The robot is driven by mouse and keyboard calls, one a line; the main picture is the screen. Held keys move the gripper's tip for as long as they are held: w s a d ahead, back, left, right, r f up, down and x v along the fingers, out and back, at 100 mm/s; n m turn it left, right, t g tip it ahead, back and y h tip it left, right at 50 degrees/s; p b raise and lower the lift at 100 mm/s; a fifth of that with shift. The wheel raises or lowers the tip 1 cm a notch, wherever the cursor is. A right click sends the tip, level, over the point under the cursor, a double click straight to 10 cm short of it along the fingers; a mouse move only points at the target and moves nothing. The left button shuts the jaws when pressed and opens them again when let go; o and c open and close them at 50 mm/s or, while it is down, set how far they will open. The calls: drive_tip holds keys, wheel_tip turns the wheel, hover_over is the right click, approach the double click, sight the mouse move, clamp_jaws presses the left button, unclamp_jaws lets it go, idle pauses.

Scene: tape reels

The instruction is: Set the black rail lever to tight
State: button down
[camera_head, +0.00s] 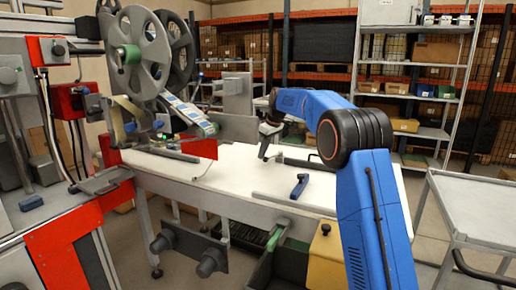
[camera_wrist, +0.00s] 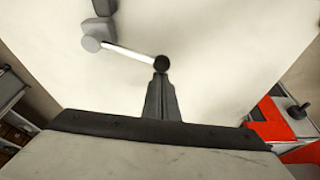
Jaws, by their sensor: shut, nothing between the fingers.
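In the wrist view a lever with a black round knob (camera_wrist: 161,63) and a thin pale rod (camera_wrist: 130,52) lies over the white table top. Its rod runs up-left to a grey block (camera_wrist: 100,28) at the upper edge. My gripper (camera_wrist: 160,78) is shut and empty, its tips right at the knob; I cannot tell whether they touch it. In the head view my gripper (camera_head: 263,156) points down close above the table, near the left end of a dark rail (camera_head: 305,164). The lever cannot be made out there. No tight marking is readable.
A blue-handled lever (camera_head: 300,186) stands by the front rail (camera_head: 292,205) of the white table (camera_head: 225,180). Tape reels (camera_head: 140,50) and a red panel (camera_head: 200,147) stand at the left. A grey cart (camera_head: 475,205) is at the right. The middle table top is mostly clear.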

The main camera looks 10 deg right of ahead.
drive_tip(key=s+n, duration=0.1)
drive_tip(key=s+d+n, duration=0.1)
drive_tip(key=n, duration=0.1)
drive_tip(key=shift+s+d+g+y, duration=0.1)
drive_tip(key=shift+d+g+y, duration=0.2)
drive_tip(key=shift+g, duration=0.1)
drive_tip(key=shift+s+d, duration=0.3)
drive_tip(key=shift+s, duration=0.1)
drive_tip(key=shift+s+d, duration=0.1)
